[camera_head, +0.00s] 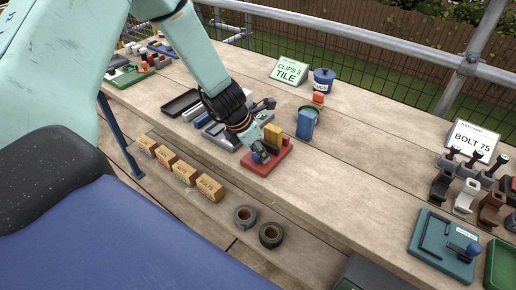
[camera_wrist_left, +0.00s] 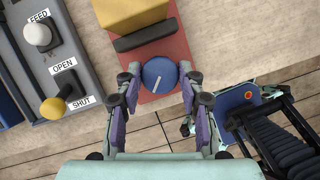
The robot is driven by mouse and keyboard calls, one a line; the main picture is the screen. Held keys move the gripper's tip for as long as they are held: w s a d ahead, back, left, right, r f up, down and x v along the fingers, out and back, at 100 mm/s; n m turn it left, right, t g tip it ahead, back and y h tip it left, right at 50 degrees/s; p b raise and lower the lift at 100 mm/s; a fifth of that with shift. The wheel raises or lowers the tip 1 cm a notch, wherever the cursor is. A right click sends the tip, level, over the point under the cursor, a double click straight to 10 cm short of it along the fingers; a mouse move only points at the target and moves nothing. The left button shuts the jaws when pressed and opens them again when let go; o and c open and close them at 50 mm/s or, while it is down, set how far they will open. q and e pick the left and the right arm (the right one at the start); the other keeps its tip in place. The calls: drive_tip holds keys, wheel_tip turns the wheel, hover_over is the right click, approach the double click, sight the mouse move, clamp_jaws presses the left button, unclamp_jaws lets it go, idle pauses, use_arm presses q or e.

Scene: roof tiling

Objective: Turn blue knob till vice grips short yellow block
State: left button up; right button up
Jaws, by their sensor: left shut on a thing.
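The red vice (camera_head: 280,157) stands on the wooden bench, with a yellow block (camera_head: 273,134) upright on it. In the left wrist view the red vice base (camera_wrist_left: 178,46) carries a dark jaw bar (camera_wrist_left: 146,36) in front of the yellow block (camera_wrist_left: 130,12). I cannot tell whether the bar touches the block. The round blue knob (camera_wrist_left: 159,75), with a pale line on its top, is at the vice's near end. My left gripper (camera_wrist_left: 160,80) is shut on the knob, one finger on each side. My left gripper (camera_head: 257,154) partly hides the knob in the head view.
A grey panel (camera_wrist_left: 50,60) with knobs marked FEED, OPEN and SHUT is left of the vice. A blue container (camera_head: 305,123) stands behind right. Small boxes (camera_head: 185,172) and two dark rolls (camera_head: 258,225) lie in front.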

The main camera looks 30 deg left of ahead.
use_arm(q)
drive_tip(key=shift+a+m+p, duration=0.1)
drive_tip(key=shift+m+p, duration=0.2)
drive_tip(key=shift+m, duration=0.3)
idle(0.5)
drive_tip(key=o, duration=0.9)
drive_tip(key=shift+n+b, duration=0.5)
drive_tip(key=shift+n, duration=0.1)
drive_tip(key=shift+n+y, duration=0.3)
drive_tip(key=shift+n, duration=0.2)
